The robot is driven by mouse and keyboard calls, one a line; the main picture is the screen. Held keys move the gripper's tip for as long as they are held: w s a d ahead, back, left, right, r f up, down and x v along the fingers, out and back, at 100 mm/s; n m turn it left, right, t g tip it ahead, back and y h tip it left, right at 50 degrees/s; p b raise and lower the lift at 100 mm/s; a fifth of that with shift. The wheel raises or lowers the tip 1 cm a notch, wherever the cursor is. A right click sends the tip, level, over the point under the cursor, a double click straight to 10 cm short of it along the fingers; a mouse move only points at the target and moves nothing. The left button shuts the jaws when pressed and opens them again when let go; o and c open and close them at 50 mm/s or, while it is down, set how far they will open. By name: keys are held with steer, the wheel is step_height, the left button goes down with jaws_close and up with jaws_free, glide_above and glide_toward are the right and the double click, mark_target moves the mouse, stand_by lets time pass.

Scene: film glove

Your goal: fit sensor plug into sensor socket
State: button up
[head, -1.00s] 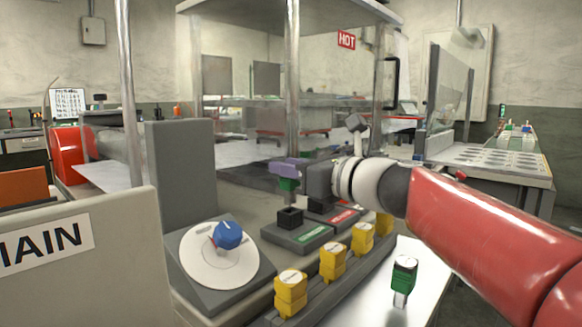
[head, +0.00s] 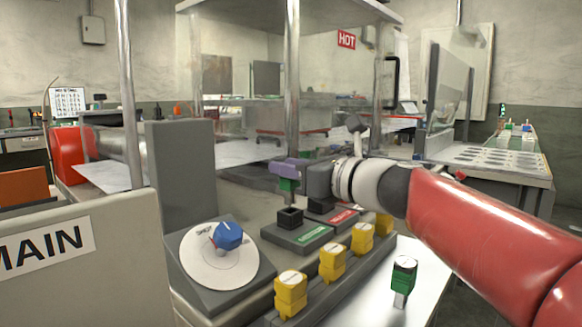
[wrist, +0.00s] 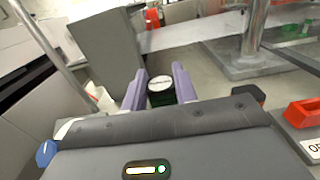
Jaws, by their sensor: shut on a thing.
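My gripper (head: 290,172) has lavender fingers, shut on a green plug (head: 288,185) with a dark top. In the wrist view the plug (wrist: 161,92) stands between the two fingertips, its round pale-marked cap facing the camera. The head view shows it held upright, a little above a square black socket (head: 290,216) on a grey block with a green label. The plug and this socket look apart. A second dark socket (head: 320,204), with a red label, sits just behind and right, partly hidden by my gripper. The label words are too small to read.
Several yellow blocks (head: 333,262) stand in a row on a dark rail in front of the sockets. Another green plug (head: 404,276) stands on the white surface at right. A blue knob (head: 229,236) is at left. A metal post (head: 292,100) rises close behind my gripper.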

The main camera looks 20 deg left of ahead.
mark_target(292, 186)
steer(key=shift+f+b, duration=1.4)
steer(key=shift+f, duration=0.4)
stand_by(0.4)
steer(key=o, duration=1)
steer(key=shift+o, duration=0.2)
steer(key=v, duration=0.7)
steer(key=shift+s+d, duration=0.2)
steer(key=shift+d, duration=0.2)
